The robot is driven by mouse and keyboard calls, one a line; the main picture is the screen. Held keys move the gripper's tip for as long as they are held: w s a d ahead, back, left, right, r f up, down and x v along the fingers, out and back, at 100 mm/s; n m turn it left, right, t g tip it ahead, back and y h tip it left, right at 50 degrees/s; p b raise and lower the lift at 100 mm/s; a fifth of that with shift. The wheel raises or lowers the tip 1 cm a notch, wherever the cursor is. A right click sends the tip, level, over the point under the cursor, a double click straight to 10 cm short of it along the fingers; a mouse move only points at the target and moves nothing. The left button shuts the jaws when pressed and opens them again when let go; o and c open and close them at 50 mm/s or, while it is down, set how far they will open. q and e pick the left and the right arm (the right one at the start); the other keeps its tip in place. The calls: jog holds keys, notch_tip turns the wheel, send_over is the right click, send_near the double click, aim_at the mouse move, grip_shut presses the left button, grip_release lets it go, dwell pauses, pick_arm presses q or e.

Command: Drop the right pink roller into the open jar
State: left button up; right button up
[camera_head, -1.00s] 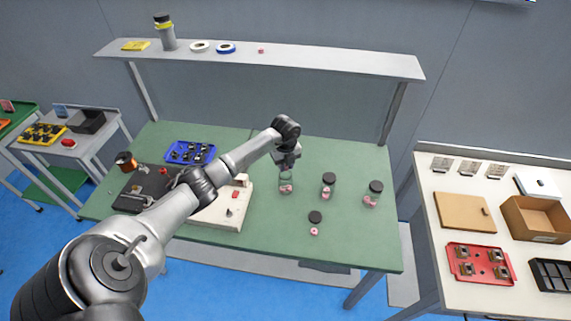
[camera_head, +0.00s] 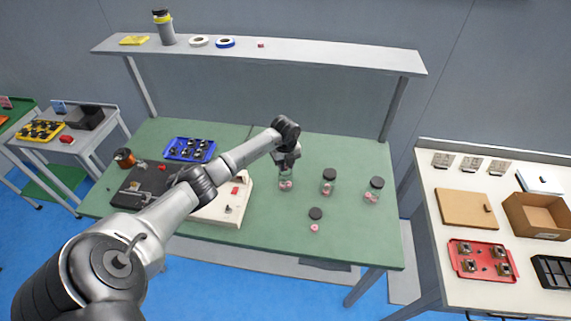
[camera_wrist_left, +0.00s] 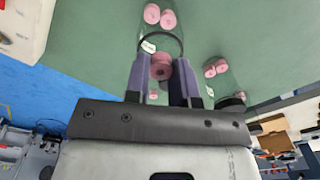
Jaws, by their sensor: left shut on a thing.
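The open jar (camera_head: 286,183) is clear glass and stands upright on the green table, with pink rollers at its bottom. In the left wrist view its dark rim and the pink rollers inside (camera_wrist_left: 160,16) show ahead of the fingers. My left gripper (camera_head: 286,166) is right above the jar's mouth. In the left wrist view its fingers are shut on a pink roller (camera_wrist_left: 160,67), held at the rim; I cannot tell whether it is inside the mouth. Another pink roller (camera_head: 314,228) lies on the table. My right gripper is not in view.
Two jars with black lids, a nearer one (camera_head: 328,182) and a farther one (camera_head: 374,190), stand right of the open jar. A loose black lid (camera_head: 316,213) lies in front. A white machine (camera_head: 226,205) and a blue tray (camera_head: 190,149) are on the left.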

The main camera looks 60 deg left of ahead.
pick_arm(q)
jog(key=o, duration=1)
jog(key=shift+c, duration=0.2)
jog(key=shift+r, duration=0.1)
notch_tip(320, 180, up, 14)
jog(key=shift+f+p, duration=0.2)
jog(key=shift+p, duration=0.1)
dwell(0.5)
